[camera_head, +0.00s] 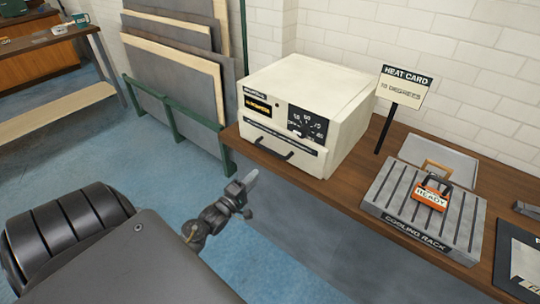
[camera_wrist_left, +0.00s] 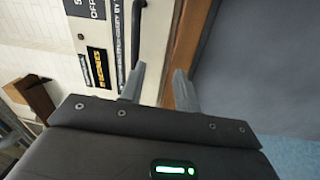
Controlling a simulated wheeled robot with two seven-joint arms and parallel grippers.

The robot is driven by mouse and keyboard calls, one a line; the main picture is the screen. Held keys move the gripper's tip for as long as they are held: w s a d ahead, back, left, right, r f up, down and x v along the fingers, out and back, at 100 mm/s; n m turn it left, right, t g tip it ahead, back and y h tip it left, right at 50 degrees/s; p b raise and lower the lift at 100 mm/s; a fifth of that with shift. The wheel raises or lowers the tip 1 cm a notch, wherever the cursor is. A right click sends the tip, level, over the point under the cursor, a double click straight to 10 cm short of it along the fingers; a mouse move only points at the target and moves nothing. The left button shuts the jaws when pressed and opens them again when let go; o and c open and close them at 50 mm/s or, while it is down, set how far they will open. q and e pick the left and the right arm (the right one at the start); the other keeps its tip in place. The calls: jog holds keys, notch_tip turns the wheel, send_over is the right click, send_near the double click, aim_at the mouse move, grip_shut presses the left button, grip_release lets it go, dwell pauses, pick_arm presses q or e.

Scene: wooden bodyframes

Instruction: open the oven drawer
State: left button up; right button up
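The white oven (camera_head: 322,98) stands on the wooden bench with a display and a dial on its front. Its drawer (camera_head: 262,137) is at the bottom of the front and looks shut, with a dark bar handle (camera_head: 274,150). In the left wrist view the handle (camera_wrist_left: 137,30) runs up and down, ahead of the fingers. My left gripper (camera_head: 249,184) is below and in front of the handle, apart from it. In the left wrist view the left gripper (camera_wrist_left: 158,80) is open, with nothing between its fingers. My right gripper is not in view.
The bench (camera_head: 345,188) has its front edge close to my left gripper. A cooling rack (camera_head: 403,208) with an orange READY tag (camera_head: 431,193) lies to the right. A heat card sign (camera_head: 403,86) stands behind. Panels (camera_head: 175,70) lean on the wall at left.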

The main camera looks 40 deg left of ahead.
aim_at(270, 151)
pick_arm(q)
jog(key=shift+n+t, duration=0.4)
jog(key=shift+t, duration=0.1)
jog(key=w+r, duration=0.2)
jog(key=w, duration=0.1)
jog(key=w+r+p, duration=0.1)
jog(key=w, duration=0.3)
jog(key=w+a+r, duration=0.1)
jog(key=w+r, duration=0.1)
jog(key=w, duration=0.1)
jog(key=shift+w+r+p, duration=0.3)
jog(key=shift+w+p, duration=0.05)
jog(key=shift+w, duration=0.05)
grip_shut()
